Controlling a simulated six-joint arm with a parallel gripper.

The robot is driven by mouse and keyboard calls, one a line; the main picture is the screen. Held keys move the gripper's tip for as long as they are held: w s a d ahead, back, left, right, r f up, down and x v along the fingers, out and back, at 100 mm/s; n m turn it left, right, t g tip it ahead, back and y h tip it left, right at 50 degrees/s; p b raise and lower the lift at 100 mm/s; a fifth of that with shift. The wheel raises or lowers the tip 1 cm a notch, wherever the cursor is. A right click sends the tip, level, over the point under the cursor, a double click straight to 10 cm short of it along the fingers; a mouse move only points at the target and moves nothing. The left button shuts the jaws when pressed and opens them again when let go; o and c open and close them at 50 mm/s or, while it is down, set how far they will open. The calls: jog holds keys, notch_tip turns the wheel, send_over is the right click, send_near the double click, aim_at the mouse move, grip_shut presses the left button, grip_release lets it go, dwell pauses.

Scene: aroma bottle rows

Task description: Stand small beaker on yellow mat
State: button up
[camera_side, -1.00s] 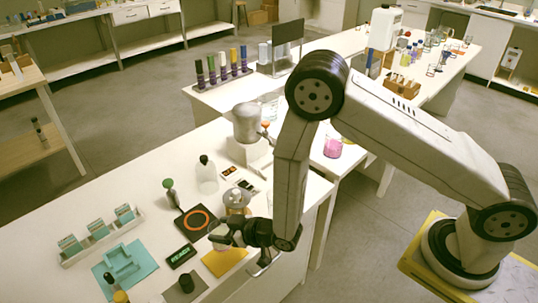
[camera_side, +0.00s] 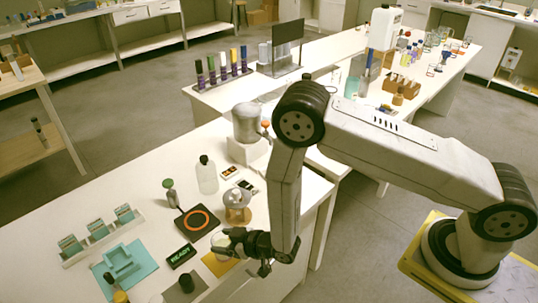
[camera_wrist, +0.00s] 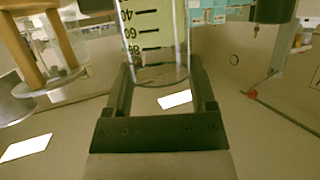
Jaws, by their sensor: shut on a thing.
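The small beaker (camera_side: 219,239) is clear glass with dark graduation marks. In the wrist view the beaker (camera_wrist: 152,42) stands upright between the two fingers, its marks against a yellow-green patch. My gripper (camera_side: 226,241) is shut on it; the fingers (camera_wrist: 160,85) lie along both sides in the wrist view. In the side view the yellow mat (camera_side: 217,267) lies near the bench's front edge, partly hidden by the gripper and beaker. The beaker appears over or at the mat's back part; I cannot tell whether its base touches.
A hotplate with an orange ring (camera_side: 197,222) and a round-bellied vessel (camera_side: 237,207) stand just behind the gripper. A sign lit READY (camera_side: 181,256) and a dark cup on a grey mat (camera_side: 186,283) are to the left. A teal mat (camera_side: 125,268) lies farther left.

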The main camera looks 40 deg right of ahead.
jog(key=shift+f, duration=0.1)
jog(key=o, duration=1.3)
jog(key=shift+f, duration=0.1)
jog(key=shift+r, duration=0.2)
jog(key=shift+v, duration=6.05)
jog(key=shift+w, duration=0.15)
jog(key=w+d+r+m+g+h, duration=0.25)
jog(key=d+r+g+h, duration=0.2)
jog(key=d+r, duration=0.3)
jog(key=s+d+r+g, duration=0.1)
jog(key=s+d+r, duration=0.1)
jog(key=s+d+r+m+g, duration=0.1)
jog(key=s+d+r+g, duration=0.1)
jog(key=s+d+r, duration=0.1)
jog(key=s+d+r+m+g, duration=0.1)
jog(key=s+d+r+g, duration=0.1)
jog(key=s+d, duration=0.1)
jog(key=shift+d+r+h, duration=0.2)
jog(key=shift+r+h, duration=0.15)
jog(key=shift+r, duration=0.05)
